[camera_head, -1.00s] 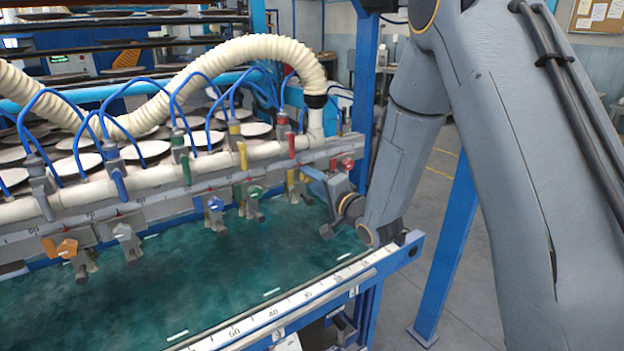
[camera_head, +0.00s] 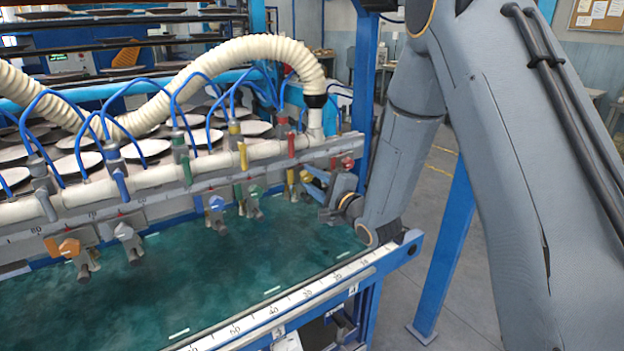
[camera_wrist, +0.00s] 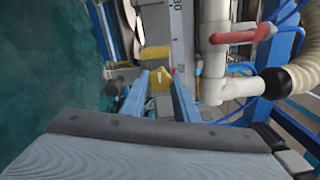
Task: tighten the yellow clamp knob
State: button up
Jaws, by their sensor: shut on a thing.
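A yellow block of the clamp (camera_wrist: 154,53) shows just beyond the knob. The knob's far side and exact contact are hard to make out.
Other clamps line the rail: orange (camera_head: 69,247), grey (camera_head: 124,231), blue (camera_head: 216,203), green (camera_head: 254,191) and red (camera_head: 347,163). A white pipe with a red lever (camera_wrist: 240,36) stands close to the right of my fingers. The green surface (camera_head: 200,290) below is clear.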

dwell(0.3)
jog(key=o, duration=1.1)
jog(key=shift+c, duration=0.2)
jog(key=b+v, duration=0.2)
jog(key=v, duration=0.5)
jog(key=shift+s+d, duration=0.25)
jog(key=shift+s, duration=0.1)
jog(key=s+d+f+n+g+h, duration=0.5)
jog(key=d+f+n+h, duration=0.25)
jog(key=d, duration=0.35)
jog(key=s+d+n+g+h, duration=0.1)
jog(key=s+d+n+g, duration=0.1)
jog(key=s, duration=0.8)
jog(key=s+d+f+n+g+h, duration=0.1)
jog(key=s+n+g, duration=0.4)
jog(key=s, duration=0.6)
jog(key=shift+d+g, duration=0.7)
jog(key=shift+g, duration=0.3)
